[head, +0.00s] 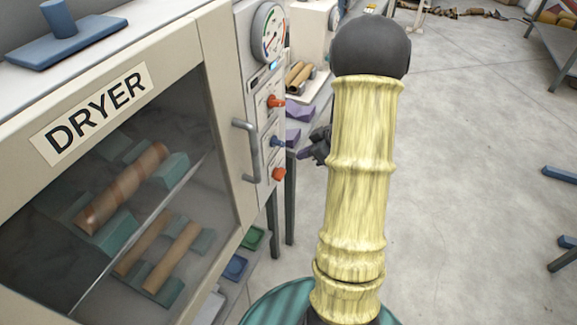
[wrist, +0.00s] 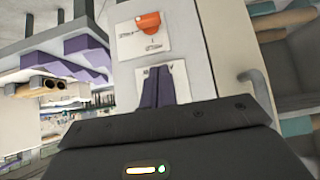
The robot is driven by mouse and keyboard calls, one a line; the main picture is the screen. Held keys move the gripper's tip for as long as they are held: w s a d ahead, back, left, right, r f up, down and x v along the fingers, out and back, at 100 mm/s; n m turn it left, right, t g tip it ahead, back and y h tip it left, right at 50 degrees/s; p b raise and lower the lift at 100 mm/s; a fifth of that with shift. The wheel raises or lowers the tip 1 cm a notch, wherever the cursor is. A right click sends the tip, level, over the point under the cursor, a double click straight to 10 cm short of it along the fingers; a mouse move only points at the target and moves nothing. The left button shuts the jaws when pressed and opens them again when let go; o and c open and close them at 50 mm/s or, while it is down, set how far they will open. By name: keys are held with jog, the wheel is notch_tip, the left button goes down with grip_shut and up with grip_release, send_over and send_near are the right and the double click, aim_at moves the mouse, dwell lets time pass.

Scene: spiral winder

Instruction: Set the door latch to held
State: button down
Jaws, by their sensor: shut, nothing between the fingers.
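The dryer door (head: 120,165) with its window is closed at left in the head view. Its grey bar handle (head: 243,150) also shows at right in the wrist view (wrist: 257,92). Beside it, a narrow control panel carries an upper orange knob (head: 275,101), a blue knob (head: 278,141) and a lower orange knob (head: 279,174). Which one is the latch cannot be read. In the wrist view my gripper (wrist: 162,78) is shut and empty, its fingertips before a white label plate (wrist: 142,76) that they partly cover. An orange knob (wrist: 149,22) shows above them.
A round gauge (head: 268,32) tops the panel. A rack with purple cradles (head: 300,112) and brown rolls (head: 299,74) stands just behind it, close to my gripper. My arm hides part of the middle. Grey floor (head: 470,150) at right is mostly clear.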

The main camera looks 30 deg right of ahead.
jog(key=b, duration=0.1)
send_over(275, 175)
jog(key=s+d, duration=0.2)
jog(key=f, duration=0.7)
jog(key=shift+a+f, duration=0.25)
notch_tip(275, 175, down, 3)
jog(key=shift+d+f, duration=0.1)
jog(key=shift+d, duration=0.05)
jog(key=shift+f, duration=0.1)
jog(key=shift+s+d+f+b, duration=0.1)
jog(key=shift+b, duration=0.45)
jog(key=shift+a+b, duration=0.25)
jog(key=shift+b, duration=0.05)
jog(key=shift+s, duration=0.1)
